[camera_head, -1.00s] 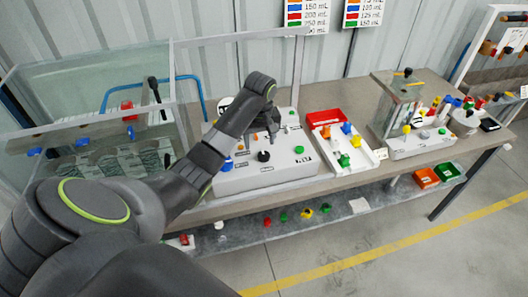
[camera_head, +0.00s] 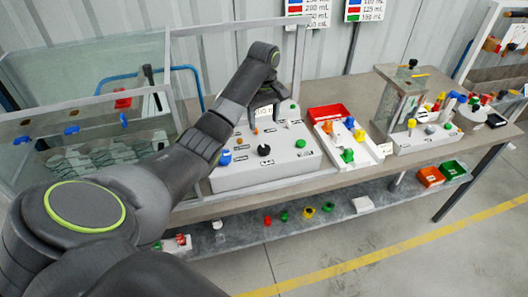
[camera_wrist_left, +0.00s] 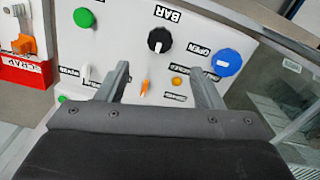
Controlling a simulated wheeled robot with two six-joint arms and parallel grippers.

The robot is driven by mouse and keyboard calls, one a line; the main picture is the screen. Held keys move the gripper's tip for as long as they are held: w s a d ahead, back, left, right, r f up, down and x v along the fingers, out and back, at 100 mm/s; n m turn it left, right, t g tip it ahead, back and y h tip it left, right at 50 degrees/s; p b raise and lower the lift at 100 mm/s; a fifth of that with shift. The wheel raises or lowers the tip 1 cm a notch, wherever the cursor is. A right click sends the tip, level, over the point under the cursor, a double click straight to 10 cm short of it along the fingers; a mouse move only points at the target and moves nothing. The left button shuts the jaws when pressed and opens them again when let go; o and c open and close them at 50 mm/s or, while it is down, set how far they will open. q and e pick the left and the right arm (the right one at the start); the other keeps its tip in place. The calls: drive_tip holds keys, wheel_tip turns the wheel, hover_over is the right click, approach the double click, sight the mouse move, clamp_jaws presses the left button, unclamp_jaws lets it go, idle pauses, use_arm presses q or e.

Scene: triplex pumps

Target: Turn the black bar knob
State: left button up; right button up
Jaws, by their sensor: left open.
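The black bar knob (camera_head: 264,150) is on the light control panel (camera_head: 230,183) on the bench. In the left wrist view the knob (camera_wrist_left: 159,40) is round with a white pointer mark, beside a "BAR" label. My left gripper (camera_head: 264,117) is open and above the panel, behind the knob in the head view. In the left wrist view its two fingers (camera_wrist_left: 160,68) point toward the panel, and the knob shows just past the tips, between their lines. The fingers look apart from the knob and hold nothing. My right gripper is out of view.
A blue knob (camera_wrist_left: 227,62) labelled "OPEN" and a green button (camera_wrist_left: 84,17) flank the black knob. A small orange switch (camera_wrist_left: 145,87) shows between the fingers. A glass tank (camera_head: 90,130) stands left of the panel; a red tray (camera_head: 327,112) stands right.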

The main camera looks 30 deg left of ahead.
sight(264, 148)
use_arm(q)
wheel_tip(264, 148, down, 4)
drive_tip(key=shift+r+b, duration=0.15)
drive_tip(key=shift+b, duration=1.05)
wheel_tip(264, 148, down, 8)
drive_tip(key=shift+r+p, duration=0.1)
drive_tip(key=shift+p, duration=0.65)
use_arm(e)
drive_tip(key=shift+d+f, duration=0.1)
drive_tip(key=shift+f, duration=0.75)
use_arm(q)
drive_tip(key=c, duration=1)
drive_tip(key=shift+r, duration=0.1)
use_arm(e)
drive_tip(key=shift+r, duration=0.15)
